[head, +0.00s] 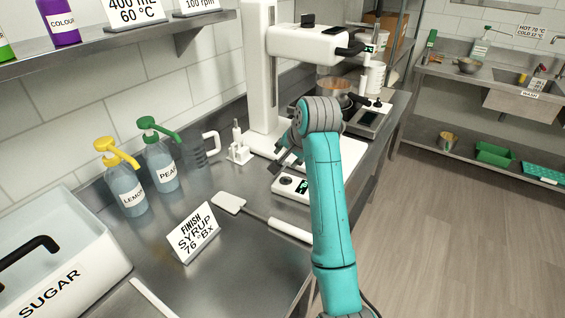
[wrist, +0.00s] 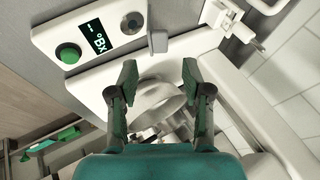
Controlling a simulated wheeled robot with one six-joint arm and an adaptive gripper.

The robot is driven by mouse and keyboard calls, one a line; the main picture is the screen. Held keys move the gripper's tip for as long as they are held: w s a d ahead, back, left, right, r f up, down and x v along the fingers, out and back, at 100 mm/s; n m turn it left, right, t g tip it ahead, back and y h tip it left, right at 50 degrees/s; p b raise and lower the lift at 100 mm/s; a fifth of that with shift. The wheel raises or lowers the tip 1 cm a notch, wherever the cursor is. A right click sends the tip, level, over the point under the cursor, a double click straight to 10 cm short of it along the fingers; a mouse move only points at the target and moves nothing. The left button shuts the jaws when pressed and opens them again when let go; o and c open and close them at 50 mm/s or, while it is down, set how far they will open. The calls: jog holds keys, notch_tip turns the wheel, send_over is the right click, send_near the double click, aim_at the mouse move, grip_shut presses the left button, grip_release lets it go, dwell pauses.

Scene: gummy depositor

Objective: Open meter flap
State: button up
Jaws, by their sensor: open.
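The meter (head: 292,188) is a low white box on the steel counter, just left of my arm in the head view. In the wrist view the meter (wrist: 88,18) shows a "°Bx" display, a green button and a round silver part. A small grey tab (wrist: 158,42), which looks like the flap, stands at its edge; I cannot tell whether it is raised or closed. My gripper (wrist: 159,76) is open and empty, with its fingertips apart on either side below the tab. In the head view, my wrist partly hides my gripper (head: 282,158) beside the meter.
A white stand machine (head: 262,75) rises behind my gripper. A small white holder (head: 238,150) stands left of it. A spatula (head: 230,203), a syrup sign (head: 195,232) and pump bottles (head: 160,165) stand or lie left on the counter. The floor to the right is clear.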

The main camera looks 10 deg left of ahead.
jog(key=x, duration=0.6)
jog(key=shift+w+a+f, duration=0.1)
jog(key=shift+w+f, duration=0.1)
jog(key=shift+f, duration=0.1)
